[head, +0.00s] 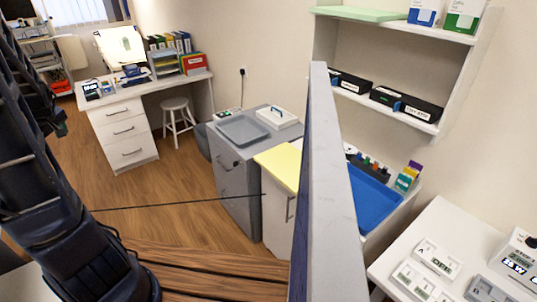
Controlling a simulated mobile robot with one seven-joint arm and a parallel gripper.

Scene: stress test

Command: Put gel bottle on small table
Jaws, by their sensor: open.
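I cannot make out a gel bottle in the head view. A low white table (428,232) at the lower right carries several small white and grey boxes; I cannot tell whether it is the small table. My dark arm runs down the left side. What appears to be my gripper (60,126) shows small and dark behind the arm, open and apart from the furniture, with nothing visible in it. The arm hides part of the left side.
A tall partition (335,210) stands in front of the blue tray (372,196). Grey cabinet (236,172) and yellow-topped cabinet (280,165) stand left of it. A white desk (122,106) and stool (176,104) are farther back. A wall shelf (400,112) is at right. Wooden floor is clear at left centre.

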